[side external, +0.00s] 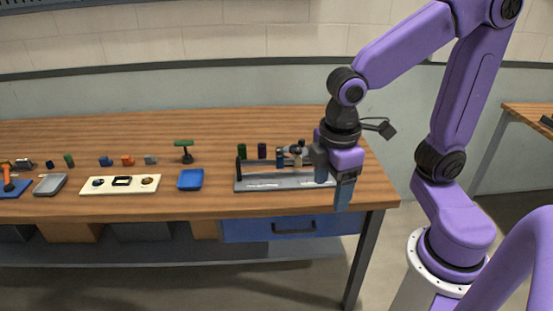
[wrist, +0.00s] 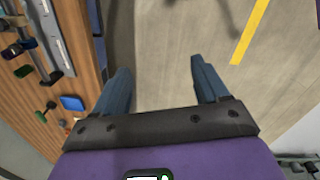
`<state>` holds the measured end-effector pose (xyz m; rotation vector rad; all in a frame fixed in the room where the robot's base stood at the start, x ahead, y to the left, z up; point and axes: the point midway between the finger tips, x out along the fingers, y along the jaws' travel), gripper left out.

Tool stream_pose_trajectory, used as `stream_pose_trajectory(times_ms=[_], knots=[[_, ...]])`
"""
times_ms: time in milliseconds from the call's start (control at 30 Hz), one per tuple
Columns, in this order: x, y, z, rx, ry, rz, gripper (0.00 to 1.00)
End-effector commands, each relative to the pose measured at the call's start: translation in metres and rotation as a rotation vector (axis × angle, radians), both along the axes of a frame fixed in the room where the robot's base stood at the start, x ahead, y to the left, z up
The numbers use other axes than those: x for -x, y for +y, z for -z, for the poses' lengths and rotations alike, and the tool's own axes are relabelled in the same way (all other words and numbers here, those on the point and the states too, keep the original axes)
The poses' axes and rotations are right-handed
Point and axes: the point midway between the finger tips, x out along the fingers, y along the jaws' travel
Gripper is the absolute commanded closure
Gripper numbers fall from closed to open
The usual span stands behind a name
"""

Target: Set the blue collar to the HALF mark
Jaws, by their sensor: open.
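A grey metal fixture (side external: 262,184) lies at the right end of the bench in the side view. A small blue upright piece (side external: 280,158) stands at it and may be the blue collar; it is too small to be sure. I cannot make out a HALF mark. My gripper (side external: 332,186) is at the fixture's right end, by the bench's front edge, and hides part of the fixture. In the wrist view my gripper (wrist: 161,68) has its fingers wide apart with only floor between them. The fixture (wrist: 50,35) shows there at the upper left.
Dark green (side external: 241,150) and dark purple (side external: 262,150) cylinders stand behind the fixture. Left of it are a blue tray (side external: 190,180), a cream board (side external: 120,185) and a green-topped stand (side external: 184,150). A blue drawer (side external: 290,226) is below.

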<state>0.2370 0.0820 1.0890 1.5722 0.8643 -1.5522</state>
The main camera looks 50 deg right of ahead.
Motion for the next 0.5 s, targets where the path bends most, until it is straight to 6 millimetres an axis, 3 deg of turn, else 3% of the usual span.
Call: stream_pose_trajectory(times_ms=[33, 267, 500], knots=[[-0.023, 0.006, -0.002, 0.020, -0.003, 0.018, 0.26], [-0.123, 0.010, -0.007, 0.116, -0.007, 0.078, 0.26], [-0.224, -0.019, 0.002, 0.218, 0.013, 0.155, 0.26]])
